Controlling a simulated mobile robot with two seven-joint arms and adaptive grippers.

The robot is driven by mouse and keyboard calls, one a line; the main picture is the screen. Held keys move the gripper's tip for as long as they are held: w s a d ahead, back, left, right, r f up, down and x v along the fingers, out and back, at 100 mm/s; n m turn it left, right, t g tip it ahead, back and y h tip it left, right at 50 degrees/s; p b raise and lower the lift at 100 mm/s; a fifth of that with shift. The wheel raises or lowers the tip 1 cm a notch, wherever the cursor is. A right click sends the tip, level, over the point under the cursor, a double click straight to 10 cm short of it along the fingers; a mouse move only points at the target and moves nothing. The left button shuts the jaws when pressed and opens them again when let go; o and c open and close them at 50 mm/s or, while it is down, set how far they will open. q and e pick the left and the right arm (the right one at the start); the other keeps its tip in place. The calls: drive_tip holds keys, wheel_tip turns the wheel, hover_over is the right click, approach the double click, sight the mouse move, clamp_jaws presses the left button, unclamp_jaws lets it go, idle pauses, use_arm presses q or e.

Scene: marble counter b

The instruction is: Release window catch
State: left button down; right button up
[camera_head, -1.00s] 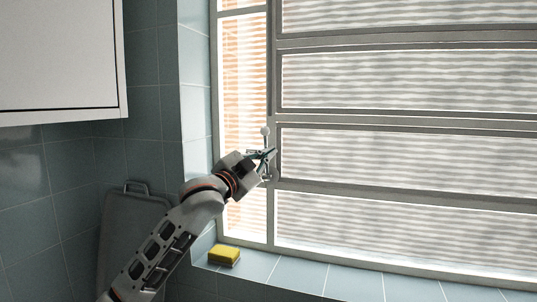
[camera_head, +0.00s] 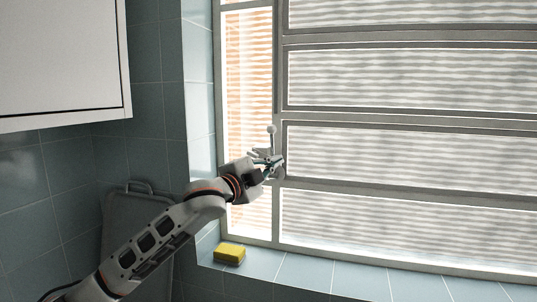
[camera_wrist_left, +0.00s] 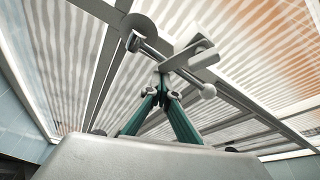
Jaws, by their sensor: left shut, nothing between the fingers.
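The window catch (camera_head: 271,132) is a metal lever with a round knob at its top, upright on the window's mullion in the head view. In the left wrist view the catch's knob (camera_wrist_left: 208,90) and round base show beyond the fingers, with the lever running slantwise between them. My left gripper (camera_head: 268,160) is at the lever, below the knob, and partly hides it. In the left wrist view its teal fingers (camera_wrist_left: 163,82) come together at the tips near the lever, with nothing held between them. Whether they touch the lever I cannot tell. My right gripper is not in view.
A yellow sponge (camera_head: 230,253) lies on the tiled sill (camera_head: 262,262) below the arm. A white cabinet (camera_head: 60,55) hangs at the upper left. A grey board (camera_head: 135,225) leans against the tiled wall. Slatted window panes (camera_head: 400,80) fill the right side.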

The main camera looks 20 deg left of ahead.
use_arm(q)
drive_tip(key=a+f+m+g, duration=0.1)
drive_tip(key=m, duration=0.2)
drive_tip(key=a+f+m+g+y, duration=0.1)
drive_tip(key=f+m, duration=0.1)
drive_tip(key=m, duration=0.1)
drive_tip(key=a+f+m+g, duration=0.1)
drive_tip(key=m, duration=0.2)
drive_tip(key=shift+w+a+f+m+y, duration=0.1)
drive_tip(key=shift+a+f+m+y, duration=0.2)
drive_tip(key=shift+a+m, duration=0.1)
drive_tip(key=shift+d+f, duration=0.1)
